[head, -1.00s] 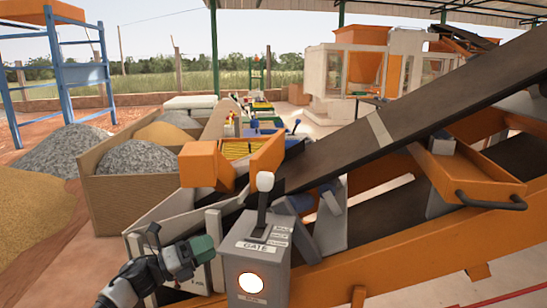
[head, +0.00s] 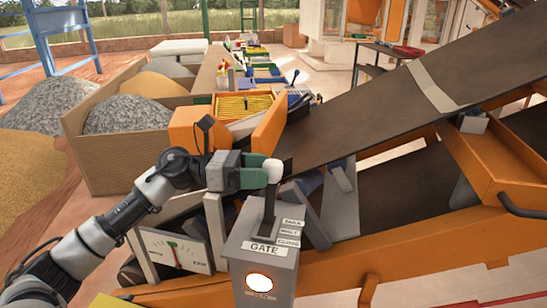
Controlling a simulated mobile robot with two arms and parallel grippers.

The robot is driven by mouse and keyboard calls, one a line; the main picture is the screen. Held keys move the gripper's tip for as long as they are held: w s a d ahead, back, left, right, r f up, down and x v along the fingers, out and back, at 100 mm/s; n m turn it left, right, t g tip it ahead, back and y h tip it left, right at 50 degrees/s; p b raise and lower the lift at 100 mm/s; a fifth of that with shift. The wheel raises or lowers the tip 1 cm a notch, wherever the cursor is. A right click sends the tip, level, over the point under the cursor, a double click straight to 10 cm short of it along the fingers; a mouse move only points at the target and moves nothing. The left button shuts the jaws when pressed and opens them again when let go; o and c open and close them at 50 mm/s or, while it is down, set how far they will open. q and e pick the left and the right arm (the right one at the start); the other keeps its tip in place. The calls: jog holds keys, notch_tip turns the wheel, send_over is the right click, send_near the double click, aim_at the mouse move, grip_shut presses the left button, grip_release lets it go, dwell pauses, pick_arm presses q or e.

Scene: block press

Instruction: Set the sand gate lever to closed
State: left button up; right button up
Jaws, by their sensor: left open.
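The sand gate lever has a white knob (head: 273,170) on a dark shaft (head: 269,206). It rises from a grey box (head: 258,248) marked GATE, near the bottom middle of the head view. Small labels (head: 290,233) sit on the box top to the right of the lever; the lowest seems to read CLOSED. The lever stands nearly upright; I cannot tell which label it lines up with. My left gripper (head: 269,173) is open at the knob, its green and dark fingers close to it. Contact is unclear. My right gripper is out of view.
A lit round lamp (head: 259,282) glows on the box front. A dial gauge (head: 173,250) stands to its left. A dark conveyor belt (head: 370,112) slopes up to the right behind the lever. An orange hopper (head: 267,135) stands just behind my gripper.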

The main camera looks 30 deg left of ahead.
aim_at(273, 170)
pick_arm(q)
jog(key=shift+p+x, duration=0.45)
jog(key=shift+x, duration=0.7)
jog(key=shift+w+d, duration=0.2)
jog(key=shift+d, duration=0.2)
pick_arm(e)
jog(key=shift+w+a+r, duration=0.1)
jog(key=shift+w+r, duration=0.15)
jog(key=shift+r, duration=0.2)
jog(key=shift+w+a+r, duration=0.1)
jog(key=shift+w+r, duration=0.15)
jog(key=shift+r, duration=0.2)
pick_arm(q)
jog(key=shift+c, duration=0.2)
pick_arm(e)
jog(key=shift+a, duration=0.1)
